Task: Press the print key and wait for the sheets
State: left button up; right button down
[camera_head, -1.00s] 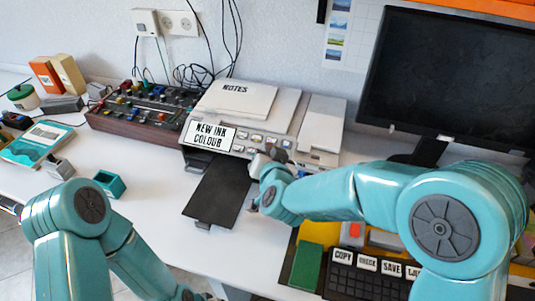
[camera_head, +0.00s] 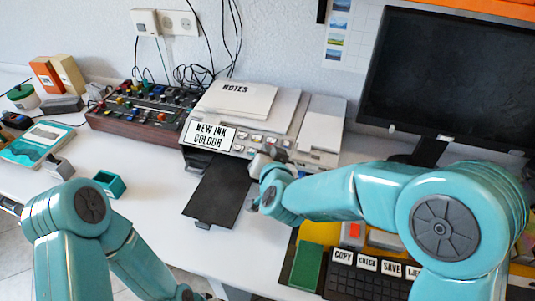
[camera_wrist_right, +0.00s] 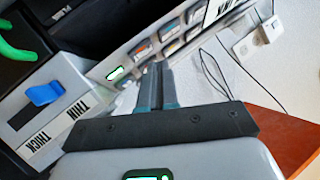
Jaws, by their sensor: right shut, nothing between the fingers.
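The printer (camera_head: 318,128) stands at the back middle of the desk, with a "NEW INK COLOUR" label (camera_head: 208,135) and a row of small keys (camera_head: 257,139) along its front. Its dark output tray (camera_head: 218,190) sticks out in front and looks bare. My right gripper (camera_head: 279,153) is at the right part of the key panel. In the right wrist view my gripper (camera_wrist_right: 157,78) is shut and empty, its tips close to the keys (camera_wrist_right: 168,46). One key (camera_wrist_right: 116,73) glows green left of the tips. Contact cannot be told. My left gripper is out of view.
A blue slider (camera_wrist_right: 44,93) with "THIN" and "THICK" labels is beside the keys. A control box with knobs (camera_head: 138,121) stands left of the printer, a monitor (camera_head: 447,75) right. A labelled keyboard (camera_head: 365,283) and green block (camera_head: 306,267) lie in front.

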jog(key=shift+w+f+b, duration=0.25)
jog(key=shift+f+b, duration=0.15)
jog(key=shift+w+d+f+b, duration=0.15)
jog(key=shift+f+b, duration=0.2)
dwell(0.8)
jog(key=shift+r, duration=0.1)
jog(key=shift+s+r+p, duration=0.4)
jog(key=shift+r+p, duration=0.15)
jog(key=shift+r, duration=0.1)
jog(key=shift+r, duration=0.1)
